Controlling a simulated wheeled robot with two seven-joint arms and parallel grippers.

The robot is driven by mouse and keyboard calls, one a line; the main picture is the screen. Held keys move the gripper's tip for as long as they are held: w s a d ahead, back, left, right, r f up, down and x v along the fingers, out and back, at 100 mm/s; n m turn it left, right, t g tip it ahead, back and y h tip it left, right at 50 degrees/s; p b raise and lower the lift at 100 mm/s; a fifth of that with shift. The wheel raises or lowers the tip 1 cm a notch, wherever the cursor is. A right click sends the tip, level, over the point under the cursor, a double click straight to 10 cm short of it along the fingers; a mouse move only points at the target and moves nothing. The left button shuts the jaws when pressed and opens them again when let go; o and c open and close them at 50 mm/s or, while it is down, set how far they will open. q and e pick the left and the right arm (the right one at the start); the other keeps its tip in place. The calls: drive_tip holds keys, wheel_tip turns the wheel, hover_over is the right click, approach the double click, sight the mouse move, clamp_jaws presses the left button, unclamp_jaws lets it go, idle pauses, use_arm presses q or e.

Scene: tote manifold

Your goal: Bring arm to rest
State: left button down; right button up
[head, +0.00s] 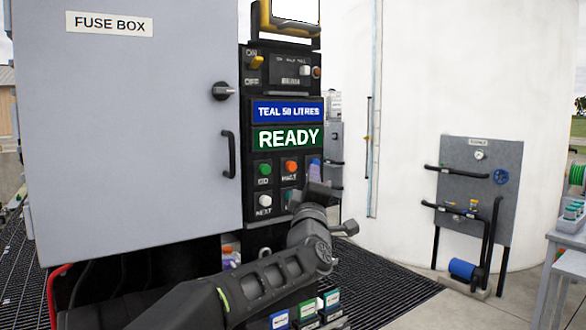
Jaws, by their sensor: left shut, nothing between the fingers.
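My left arm reaches in from the lower left. My left gripper (320,190) is shut and empty. In the picture it overlaps the lower right of the black control panel (248,140), just below the green READY display (289,138). I cannot tell whether it touches the panel. It hides part of the lower button area. A green button (264,169), an orange button (291,166) and a white button (265,201) show to its left. My right gripper is not in view.
A grey fuse box (130,150) with its door shut stands at the left. Small labelled containers (305,310) sit below my forearm. A white tank (420,90) and a grey pipe panel (480,170) stand at the right. A table (568,238) is at the right edge.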

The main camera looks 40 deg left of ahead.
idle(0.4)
